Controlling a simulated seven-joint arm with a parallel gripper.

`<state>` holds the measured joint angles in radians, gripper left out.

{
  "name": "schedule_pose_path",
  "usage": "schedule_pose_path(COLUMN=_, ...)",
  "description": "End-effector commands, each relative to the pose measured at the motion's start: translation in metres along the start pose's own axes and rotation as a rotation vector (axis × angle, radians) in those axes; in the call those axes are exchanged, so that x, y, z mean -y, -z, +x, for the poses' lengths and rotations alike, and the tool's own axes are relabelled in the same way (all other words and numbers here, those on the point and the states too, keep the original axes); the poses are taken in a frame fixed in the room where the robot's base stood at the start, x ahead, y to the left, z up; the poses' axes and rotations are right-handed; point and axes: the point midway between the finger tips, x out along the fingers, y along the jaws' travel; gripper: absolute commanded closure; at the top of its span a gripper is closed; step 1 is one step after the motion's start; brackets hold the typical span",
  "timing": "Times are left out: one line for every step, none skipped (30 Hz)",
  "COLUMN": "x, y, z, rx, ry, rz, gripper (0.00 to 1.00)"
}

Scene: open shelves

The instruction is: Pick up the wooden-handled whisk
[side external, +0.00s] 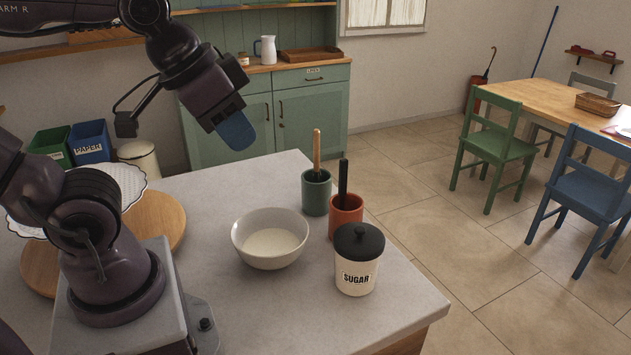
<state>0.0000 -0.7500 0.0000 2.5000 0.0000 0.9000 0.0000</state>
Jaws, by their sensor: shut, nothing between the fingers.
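A light wooden handle, likely the wooden-handled whisk (317,152), stands almost upright in a dark green cup (316,195) on the grey countertop. Its lower end is hidden inside the cup, so I cannot see a whisk head. My gripper (236,132) is up in the air to the left of the handle and apart from it. Its blue fingertips are together and hold nothing.
An orange cup (345,219) with a black handle (343,180) stands close beside the green cup. A white bowl (250,225) and a black-lidded sugar jar (357,278) are nearby. A round wooden board (163,219) lies at the left. The counter's front middle is clear.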

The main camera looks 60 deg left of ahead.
Motion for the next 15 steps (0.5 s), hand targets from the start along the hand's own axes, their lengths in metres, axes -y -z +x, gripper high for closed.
schedule_pose_path(x=0.0000, y=0.0000, z=0.0000, rx=0.000, ry=0.000, rz=0.000, gripper=1.00)
schedule_pose_path(x=0.0000, y=0.0000, z=0.0000, rx=0.000, ry=0.000, rz=0.000, gripper=1.00)
schedule_pose_path(x=0.0000, y=0.0000, z=0.0000, rx=0.000, ry=0.000, rz=0.000, gripper=1.00)
schedule_pose_path(x=0.0000, y=0.0000, z=0.0000, rx=0.000, ry=0.000, rz=0.000, gripper=1.00)
schedule_pose_path(x=0.0000, y=0.0000, z=0.0000, rx=0.000, ry=0.000, rz=0.000, gripper=1.00)
schedule_pose_path(x=0.0000, y=0.0000, z=0.0000, rx=0.000, ry=0.000, rz=0.000, gripper=1.00)
schedule_pose_path(x=0.0000, y=0.0000, z=0.0000, rx=0.000, ry=0.000, rz=0.000, gripper=1.00)
schedule_pose_path(x=0.0000, y=0.0000, z=0.0000, rx=0.000, ry=0.000, rz=0.000, gripper=1.00)
schedule_pose_path(x=0.0000, y=0.0000, z=0.0000, rx=0.000, ry=0.000, rz=0.000, gripper=0.98)
schedule_pose_path(x=0.0000, y=0.0000, z=0.0000, rx=0.000, ry=0.000, rz=0.000, gripper=0.91)
schedule_pose_path(x=0.0000, y=0.0000, z=0.0000, rx=0.000, ry=0.000, rz=0.000, gripper=0.84)
schedule_pose_path(x=0.0000, y=0.0000, z=0.0000, rx=0.000, ry=0.000, rz=0.000, gripper=0.75)
schedule_pose_path(x=0.0000, y=0.0000, z=0.0000, rx=0.000, ry=0.000, rz=0.000, gripper=0.68)
schedule_pose_path(x=0.0000, y=0.0000, z=0.0000, rx=0.000, ry=0.000, rz=0.000, gripper=0.61)
schedule_pose_path(x=0.0000, y=0.0000, z=0.0000, rx=0.000, ry=0.000, rz=0.000, gripper=0.52)
